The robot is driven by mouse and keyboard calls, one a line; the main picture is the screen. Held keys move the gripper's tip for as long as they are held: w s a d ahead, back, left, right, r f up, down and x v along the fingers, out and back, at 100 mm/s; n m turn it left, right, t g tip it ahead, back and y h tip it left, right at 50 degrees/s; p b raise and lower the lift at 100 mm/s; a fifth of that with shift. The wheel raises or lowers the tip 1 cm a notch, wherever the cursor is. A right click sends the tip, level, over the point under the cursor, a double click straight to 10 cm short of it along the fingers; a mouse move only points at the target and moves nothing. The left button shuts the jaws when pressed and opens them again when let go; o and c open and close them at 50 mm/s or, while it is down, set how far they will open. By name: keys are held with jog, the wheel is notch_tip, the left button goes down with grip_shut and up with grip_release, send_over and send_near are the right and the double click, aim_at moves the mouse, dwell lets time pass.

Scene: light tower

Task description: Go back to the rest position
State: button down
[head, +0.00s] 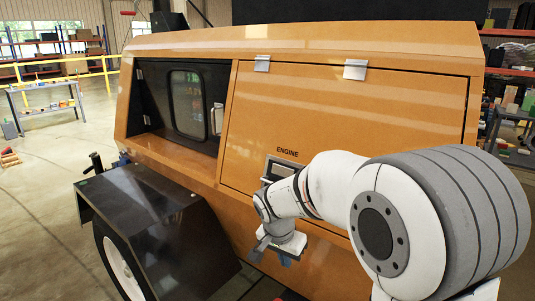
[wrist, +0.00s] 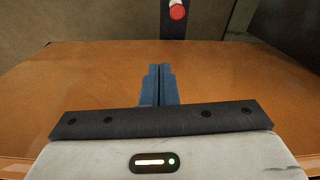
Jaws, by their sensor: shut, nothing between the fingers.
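My gripper (wrist: 158,68) is shut, its two blue fingers together with nothing between them. In the wrist view the fingers point over an orange panel surface. In the head view my gripper (head: 272,258) is low in front of the orange light tower body (head: 190,42), below the engine door (head: 345,110). My white and grey arm reaches in from the right and covers the lower right part of that door. Whether the gripper touches the body cannot be told.
An open compartment with a dark window panel (head: 188,103) is left of the door. A black fender (head: 150,215) over a wheel juts out at lower left. A red and white part (wrist: 177,11) shows at the wrist view's top. A workbench (head: 45,98) and open floor lie far left.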

jog(key=s+d+r+n+p, duration=0.2)
jog(key=s+d+r+p, duration=0.1)
jog(key=s+r+p, duration=0.4)
jog(key=s+d+r+n+y+p, duration=0.1)
jog(key=s+d+r+p, duration=0.3)
jog(key=r, duration=0.9)
jog(key=s+d+r+n+p, duration=0.3)
jog(key=s+r+p, duration=0.7)
jog(key=p, duration=0.3)
jog(key=shift+d+r+y, duration=0.25)
jog(key=shift+r+y, duration=0.15)
jog(key=shift+r, duration=0.15)
jog(key=shift+s+n, duration=0.1)
jog(key=shift+n, duration=0.2)
